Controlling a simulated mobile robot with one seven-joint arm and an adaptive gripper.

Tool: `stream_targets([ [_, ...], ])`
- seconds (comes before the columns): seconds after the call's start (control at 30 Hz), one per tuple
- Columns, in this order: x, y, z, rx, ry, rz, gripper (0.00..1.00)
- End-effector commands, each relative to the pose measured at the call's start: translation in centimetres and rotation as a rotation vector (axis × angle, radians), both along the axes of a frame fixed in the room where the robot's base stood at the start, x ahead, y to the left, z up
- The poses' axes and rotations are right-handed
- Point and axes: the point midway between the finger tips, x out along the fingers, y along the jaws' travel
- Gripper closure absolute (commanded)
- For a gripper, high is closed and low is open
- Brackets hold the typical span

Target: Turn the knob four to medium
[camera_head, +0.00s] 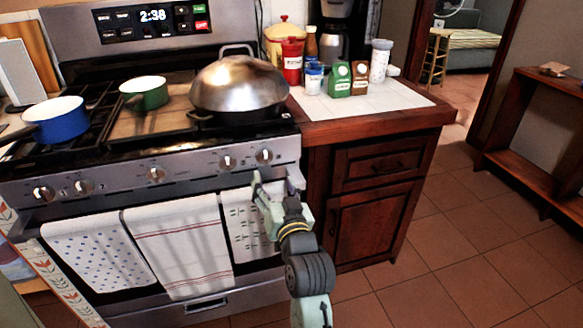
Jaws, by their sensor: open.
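The stove's front panel (120,183) carries a row of silver knobs. Counted from the left, the fourth knob (228,162) sits right of the panel's middle, and the rightmost knob (264,155) is beside it. No label shows which one is called four, and the knob settings are too small to read. My gripper (275,182) is open in front of the panel's right end, just below the rightmost knob and to the right of the fourth. It appears empty. I cannot tell whether its fingers touch the stove.
Towels (178,245) hang from the oven handle below the knobs. A blue pot (60,122), a green pot (146,93) and a large pan with a domed lid (238,88) stand on the stovetop. The counter (395,97) holds jars. Open floor (420,270) lies to the right.

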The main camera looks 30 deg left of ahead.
Motion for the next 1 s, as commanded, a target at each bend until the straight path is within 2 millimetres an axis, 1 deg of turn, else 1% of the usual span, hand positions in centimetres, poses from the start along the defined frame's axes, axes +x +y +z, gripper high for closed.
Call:
stream_targets([
  [0.07,0.2,-0.1,-0.6,-0.008,0.014,-0.002,0.42],
  [0.17,0.6,0.3,-0.6,-0.01,0.018,-0.002,0.42],
  [0.27,1.4,1.4,-0.4,-0.01,0.015,-0.001,0.42],
  [0.6,5.5,6.2,-0.4,-0.01,0.015,-0.002,0.42],
  [0.7,6.3,7.1,-0.4,-0.009,0.014,-0.003,0.42],
  [0.83,6.9,7.8,-0.5,-0.008,0.015,-0.003,0.42],
  [1.0,7.1,8.1,-0.6,-0.008,0.015,-0.003,0.42],
])
